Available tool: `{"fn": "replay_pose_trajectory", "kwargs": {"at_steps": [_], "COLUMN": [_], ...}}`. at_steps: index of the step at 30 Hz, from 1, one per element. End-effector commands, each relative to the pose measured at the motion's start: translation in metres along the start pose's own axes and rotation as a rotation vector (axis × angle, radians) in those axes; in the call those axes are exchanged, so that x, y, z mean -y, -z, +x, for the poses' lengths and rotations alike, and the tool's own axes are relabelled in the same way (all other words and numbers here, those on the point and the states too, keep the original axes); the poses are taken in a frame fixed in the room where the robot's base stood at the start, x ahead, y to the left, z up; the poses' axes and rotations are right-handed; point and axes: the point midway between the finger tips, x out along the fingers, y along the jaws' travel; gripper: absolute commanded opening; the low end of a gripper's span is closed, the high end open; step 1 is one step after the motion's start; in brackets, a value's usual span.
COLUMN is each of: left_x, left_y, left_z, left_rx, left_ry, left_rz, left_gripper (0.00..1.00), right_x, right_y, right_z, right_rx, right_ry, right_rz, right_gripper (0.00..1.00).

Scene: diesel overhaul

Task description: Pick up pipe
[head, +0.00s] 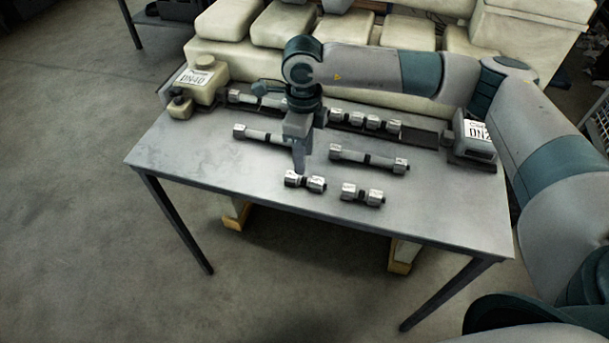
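Several metal pipes with bright end fittings lie on the grey table. One long pipe (260,134) is left of my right gripper (299,168), and another long pipe (368,158) is to its right. A short pipe (305,182) lies just in front of and below the fingertips, and a second short pipe (362,195) lies to the right near the front edge. My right gripper points down over the middle of the table. Its fingers overlap in this view, so their opening is hidden, and nothing is clearly held. My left gripper is not in view.
The table (440,205) has a clear front strip. At its back stand more pipes in a row (365,121), a cream unit labelled DN40 (199,82) at left and a grey labelled unit (475,138) at right. A large cream engine block (235,55) stands behind.

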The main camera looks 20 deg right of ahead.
Motion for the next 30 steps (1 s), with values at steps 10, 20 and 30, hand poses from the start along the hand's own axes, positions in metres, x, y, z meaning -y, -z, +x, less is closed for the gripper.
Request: {"fn": "replay_pose_trajectory", "kwargs": {"at_steps": [10,20,30], "left_x": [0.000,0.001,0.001], "left_y": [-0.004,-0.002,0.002], "left_z": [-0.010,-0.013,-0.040], "left_rx": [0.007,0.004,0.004], "left_ry": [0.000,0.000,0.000], "left_rz": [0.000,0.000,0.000], "left_gripper": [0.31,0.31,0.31], "right_x": [0.000,0.000,-0.002], "right_y": [0.000,0.000,0.003], "right_z": [0.022,0.023,0.049], "right_rx": [0.000,-0.001,-0.001], "right_ry": [0.000,0.000,-0.002], "right_rz": [-0.001,0.000,0.000], "right_gripper": [0.40,0.40,0.40]}}
